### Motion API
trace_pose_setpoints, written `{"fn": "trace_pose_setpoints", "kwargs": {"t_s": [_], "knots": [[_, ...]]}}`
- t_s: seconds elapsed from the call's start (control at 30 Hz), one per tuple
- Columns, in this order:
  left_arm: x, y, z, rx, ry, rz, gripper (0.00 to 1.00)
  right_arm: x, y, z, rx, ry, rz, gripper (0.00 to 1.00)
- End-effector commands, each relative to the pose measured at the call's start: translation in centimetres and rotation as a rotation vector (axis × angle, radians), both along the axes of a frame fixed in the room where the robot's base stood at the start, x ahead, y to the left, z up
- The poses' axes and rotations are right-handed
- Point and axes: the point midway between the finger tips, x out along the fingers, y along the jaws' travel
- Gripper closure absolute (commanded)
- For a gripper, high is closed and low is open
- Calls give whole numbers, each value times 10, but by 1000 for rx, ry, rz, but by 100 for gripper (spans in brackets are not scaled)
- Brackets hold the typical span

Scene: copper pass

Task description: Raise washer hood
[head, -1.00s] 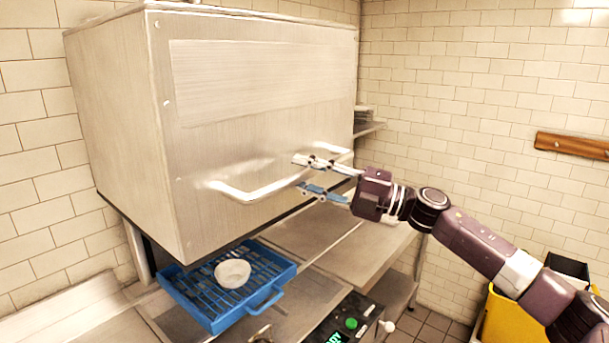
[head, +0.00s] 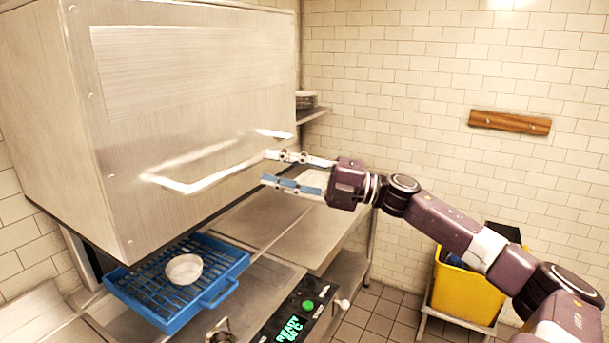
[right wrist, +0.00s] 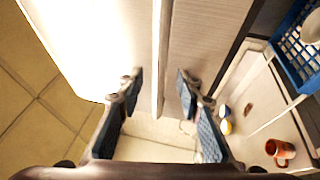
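The washer hood (head: 190,125) is a large brushed-metal box at the left of the head view. Its lower edge is above the counter. A bent bar handle (head: 215,172) runs across its lower front. My right gripper (head: 267,168) is at the right part of this handle, its two fingers apart. In the right wrist view the handle (right wrist: 158,60) runs between the open fingertips (right wrist: 160,88), with a gap visible on both sides. My left gripper is not in view.
A blue rack (head: 222,255) with a white bowl (head: 184,269) lies below the hood. A control panel (head: 300,315) with a green button reads READY. A yellow bin (head: 465,290) stands at right, near my arm. An orange mug (right wrist: 280,150) shows in the right wrist view.

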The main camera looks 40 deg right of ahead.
Motion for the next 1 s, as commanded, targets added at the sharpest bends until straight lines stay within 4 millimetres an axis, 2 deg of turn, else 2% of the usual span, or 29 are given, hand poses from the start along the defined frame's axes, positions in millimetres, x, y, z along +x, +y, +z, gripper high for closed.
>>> {"fn": "trace_pose_setpoints", "kwargs": {"t_s": [0.5, 1.0], "knots": [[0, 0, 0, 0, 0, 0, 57, -39, -34, -10, 1, 1, 0, 67], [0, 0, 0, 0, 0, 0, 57, -43, -37, -10, 0, 0, 0, 67]]}}
